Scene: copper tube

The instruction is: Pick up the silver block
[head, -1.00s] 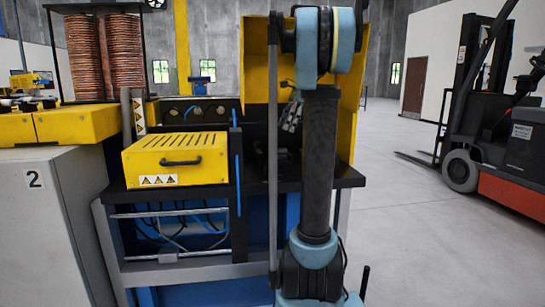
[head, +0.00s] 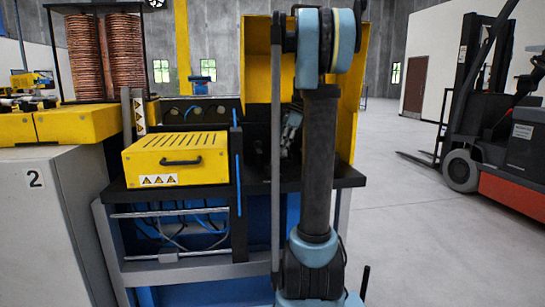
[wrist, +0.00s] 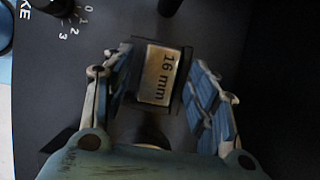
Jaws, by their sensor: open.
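In the wrist view, the silver block (wrist: 160,76) shows its top face with a "16 mm" label. It sits between the two fingers of my gripper (wrist: 158,92), which is open. The left finger is close to the block's left side, and the right finger is a little off its right side. I cannot tell whether either finger touches it. In the head view, part of my gripper (head: 291,124) shows beside my arm, over the machine. The block cannot be made out there, behind my arm.
In the wrist view, a dark panel with a numbered dial (wrist: 72,18) lies at the upper left, with dark knobs near the top. In the head view, a yellow vented box (head: 176,158) stands left of my arm and a yellow guard (head: 349,110) right. A forklift (head: 490,150) stands far right.

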